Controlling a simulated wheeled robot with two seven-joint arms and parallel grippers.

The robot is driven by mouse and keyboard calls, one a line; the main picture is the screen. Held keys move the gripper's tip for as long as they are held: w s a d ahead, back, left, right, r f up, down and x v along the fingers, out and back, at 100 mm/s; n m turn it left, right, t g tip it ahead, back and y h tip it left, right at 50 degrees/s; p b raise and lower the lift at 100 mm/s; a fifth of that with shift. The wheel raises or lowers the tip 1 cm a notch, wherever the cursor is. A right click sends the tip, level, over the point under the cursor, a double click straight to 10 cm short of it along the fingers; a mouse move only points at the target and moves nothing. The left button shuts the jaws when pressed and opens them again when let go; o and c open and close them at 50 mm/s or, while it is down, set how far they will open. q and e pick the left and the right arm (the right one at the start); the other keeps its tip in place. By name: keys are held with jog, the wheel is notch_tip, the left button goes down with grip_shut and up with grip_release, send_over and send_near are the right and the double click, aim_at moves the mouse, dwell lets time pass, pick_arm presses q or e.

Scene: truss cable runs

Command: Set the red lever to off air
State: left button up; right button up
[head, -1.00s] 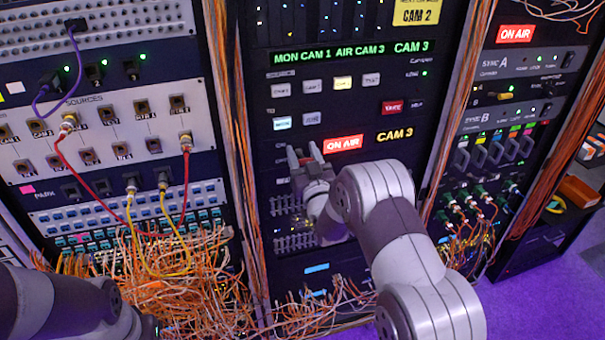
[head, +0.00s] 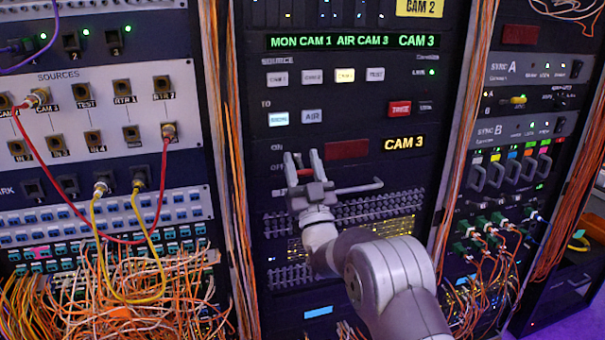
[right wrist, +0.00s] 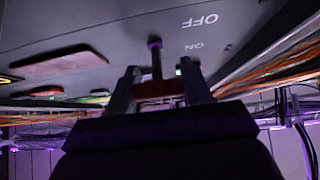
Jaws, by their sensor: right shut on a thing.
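The red lever (right wrist: 158,90) shows in the right wrist view as a red bar on a dark stem, between the two fingers of my right gripper (right wrist: 160,88). In the head view my right gripper (head: 304,165) is shut on it, beside the printed OFF label (head: 277,167), below the ON label (head: 276,146). The fingers hide most of the lever there. The on-air lamp (head: 347,149) to its upper right is dark red and unlit. My left gripper is out of view.
A second lamp (head: 520,37) on the right rack is also unlit. The button panel (head: 343,75) sits above the lever. Orange cable bundles (head: 230,170) run down both sides of the middle rack. Loose cables (head: 130,285) tangle at lower left.

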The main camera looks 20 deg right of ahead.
jog(key=o, duration=1)
jog(key=shift+c, duration=0.2)
jog(key=shift+f, duration=0.1)
jog(key=b+v, duration=0.2)
jog(key=v, duration=1)
jog(key=shift+s+f+b, duration=0.15)
jog(key=shift+s+b, duration=0.15)
jog(key=shift+b, duration=0.1)
